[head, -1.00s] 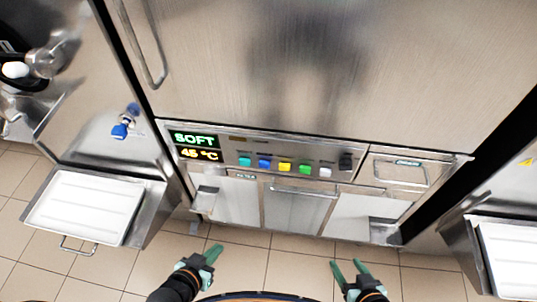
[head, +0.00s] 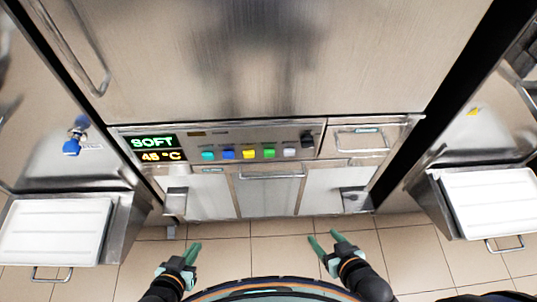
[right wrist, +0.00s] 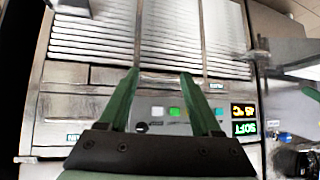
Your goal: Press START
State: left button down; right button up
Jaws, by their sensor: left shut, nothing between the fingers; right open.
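The freezer's control panel (head: 225,145) carries a display (head: 155,148) reading SOFT and 45 °C. Right of it is a row of buttons: teal (head: 208,155), blue (head: 228,154), yellow (head: 249,154), green (head: 269,152) and white (head: 289,152). The button labels are too small to read. My left gripper (head: 192,250) is shut and empty, below and in front of the panel. My right gripper (head: 324,238) is open and empty, also below the panel. In the right wrist view its open fingers (right wrist: 160,75) point towards the upside-down panel, with the green button (right wrist: 174,112) between them.
A dark knob (head: 308,140) sits right of the buttons. A drawer handle (head: 270,177) and small ledges project below the panel. White trays stand at the left (head: 55,230) and right (head: 490,203), on neighbouring machines. The tiled floor before the freezer is clear.

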grip_shut()
dwell(0.3)
dwell(1.2)
